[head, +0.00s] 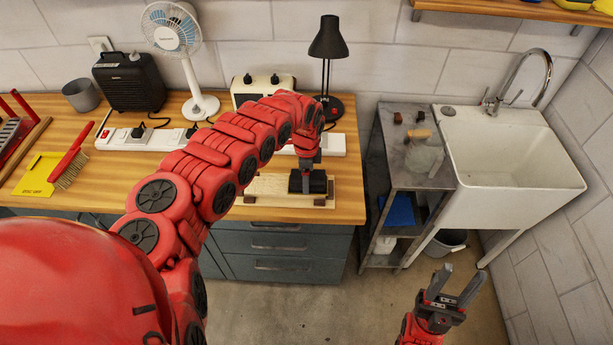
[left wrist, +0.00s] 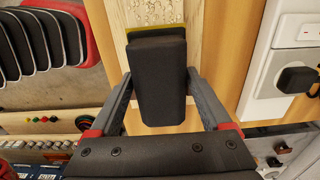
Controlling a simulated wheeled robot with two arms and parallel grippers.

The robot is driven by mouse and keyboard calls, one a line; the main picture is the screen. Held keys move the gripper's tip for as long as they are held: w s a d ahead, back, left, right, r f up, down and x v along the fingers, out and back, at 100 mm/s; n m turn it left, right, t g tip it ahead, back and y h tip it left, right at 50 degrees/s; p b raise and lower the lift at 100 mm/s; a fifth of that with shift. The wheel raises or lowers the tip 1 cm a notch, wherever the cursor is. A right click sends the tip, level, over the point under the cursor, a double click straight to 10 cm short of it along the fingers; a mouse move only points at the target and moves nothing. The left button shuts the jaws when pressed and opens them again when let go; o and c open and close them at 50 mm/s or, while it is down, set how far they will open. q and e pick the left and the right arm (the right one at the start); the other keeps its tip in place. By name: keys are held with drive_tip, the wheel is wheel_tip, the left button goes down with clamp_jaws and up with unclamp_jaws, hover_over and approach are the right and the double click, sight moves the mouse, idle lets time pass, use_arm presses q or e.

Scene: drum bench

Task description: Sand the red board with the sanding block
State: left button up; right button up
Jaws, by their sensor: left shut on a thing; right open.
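My left gripper (head: 306,178) is shut on the black sanding block (head: 317,183) at the bench's front right. In the left wrist view the block (left wrist: 160,85) sits between the two fingers (left wrist: 160,92), with a yellow-green layer along its far edge. A pale wood board (head: 265,187) lies under and left of the block, resting on dark red-brown supports. It also shows in the left wrist view (left wrist: 150,10). I see no clearly red board. I cannot tell whether the block touches the board. My right gripper (head: 455,287) is open and empty over the floor, lower right.
Power strips (head: 150,138) lie behind the board, with a lamp (head: 328,60), a fan (head: 180,45) and a black heater-like box (head: 130,82) at the back. A brush (head: 70,165) lies on a yellow mat (head: 38,177) at left. A sink (head: 510,150) stands at right.

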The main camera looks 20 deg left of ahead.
use_arm(q)
drive_tip(key=shift+f, duration=0.35)
drive_tip(key=shift+s+r, duration=0.1)
idle(0.3)
